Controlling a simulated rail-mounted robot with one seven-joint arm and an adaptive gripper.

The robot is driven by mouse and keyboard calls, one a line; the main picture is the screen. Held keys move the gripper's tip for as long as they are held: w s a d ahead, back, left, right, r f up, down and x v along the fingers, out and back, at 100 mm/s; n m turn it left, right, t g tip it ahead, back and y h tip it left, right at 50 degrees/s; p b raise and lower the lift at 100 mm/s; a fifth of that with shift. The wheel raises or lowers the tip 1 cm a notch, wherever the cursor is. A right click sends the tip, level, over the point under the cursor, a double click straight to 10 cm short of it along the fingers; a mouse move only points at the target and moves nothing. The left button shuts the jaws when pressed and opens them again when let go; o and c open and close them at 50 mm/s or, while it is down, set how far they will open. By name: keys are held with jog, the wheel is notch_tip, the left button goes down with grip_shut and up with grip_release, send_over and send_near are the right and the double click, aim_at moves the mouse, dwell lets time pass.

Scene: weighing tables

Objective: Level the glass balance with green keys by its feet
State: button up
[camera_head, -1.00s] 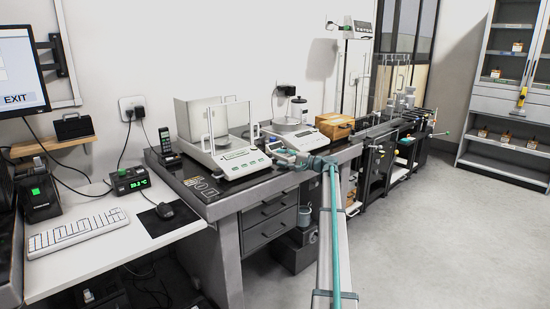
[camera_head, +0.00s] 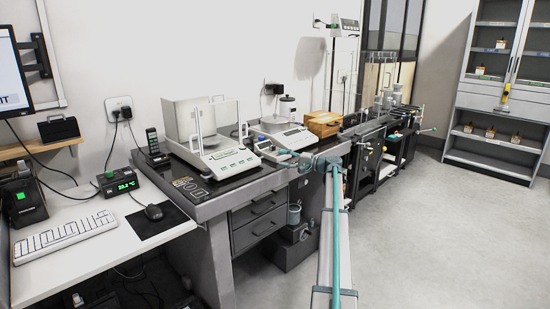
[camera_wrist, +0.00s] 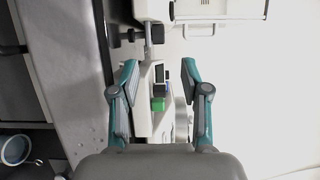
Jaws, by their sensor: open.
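The glass balance (camera_head: 222,158) with small green keys stands on the dark bench top in the head view, its clear glass shield (camera_head: 205,125) rising behind the keys. Its levelling feet and bubble cannot be made out there. My gripper (camera_head: 268,149) is just right of it, near the bench's front edge. In the wrist view my gripper (camera_wrist: 157,82) is open, with nothing held between its teal fingers. A white body with a green block (camera_wrist: 158,104) and a dark block shows below and between them. A white housing with a short grey post (camera_wrist: 149,38) shows at the top.
A second balance (camera_head: 292,137) with a round pan and jar stands right of the glass balance, and a wooden box (camera_head: 322,123) beyond it. A phone (camera_head: 153,145) stands left. Drawers (camera_head: 258,215) lie under the bench. The floor at right is clear.

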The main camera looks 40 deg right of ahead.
aim_at(260, 155)
jog(key=a+r+m+t+h+p, duration=0.1)
jog(key=a+m+h+p, duration=0.1)
jog(key=a+p, duration=0.55)
jog(key=w+m+h, duration=0.1)
jog(key=w, duration=0.2)
jog(key=w+d+f+h, duration=0.1)
jog(key=w+h, duration=0.1)
jog(key=w, duration=0.2)
jog(key=w+d+m+h, duration=0.1)
jog(key=w, duration=0.2)
jog(key=shift+w+f+m+t+h, duration=0.15)
jog(key=shift+m+t+h, duration=0.15)
jog(key=shift+t+h, duration=0.1)
jog(key=shift+d, duration=0.1)
grip_shut()
